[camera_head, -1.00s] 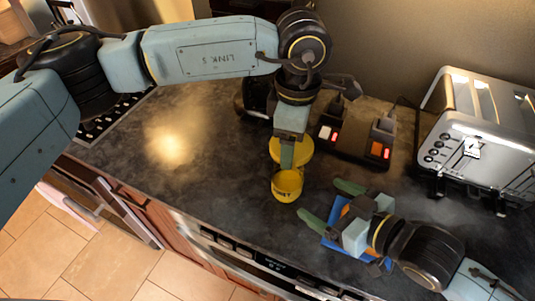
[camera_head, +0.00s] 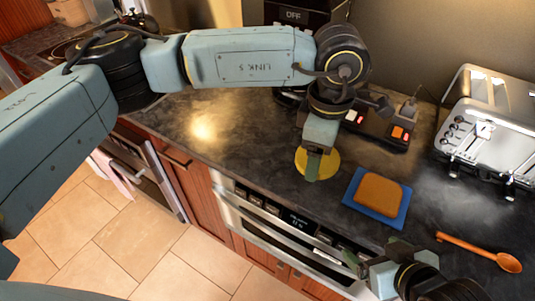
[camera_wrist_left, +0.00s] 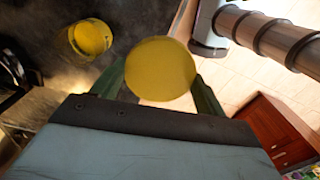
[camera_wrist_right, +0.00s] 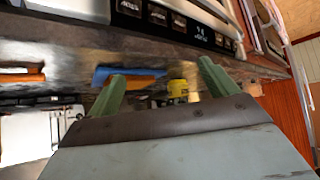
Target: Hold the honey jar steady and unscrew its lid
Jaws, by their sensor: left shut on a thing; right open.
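My left gripper (camera_head: 315,172) is shut on a round yellow disc, which looks like the honey jar's lid (camera_head: 327,158). In the left wrist view the lid (camera_wrist_left: 160,68) sits between the fingertips. A smaller yellow round thing, apparently the honey jar (camera_wrist_left: 90,37), stands on the dark counter, apart from the lid. In the head view I cannot make out the jar; the lid and gripper may hide it. The right wrist view shows a small yellow thing with a dark mark, probably the jar (camera_wrist_right: 178,88). My right gripper (camera_head: 370,252) is open and empty by the counter's front edge.
A brown sponge (camera_head: 380,193) lies on a blue pad (camera_head: 361,207) right of the lid. A wooden spoon (camera_head: 480,250) lies farther right.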

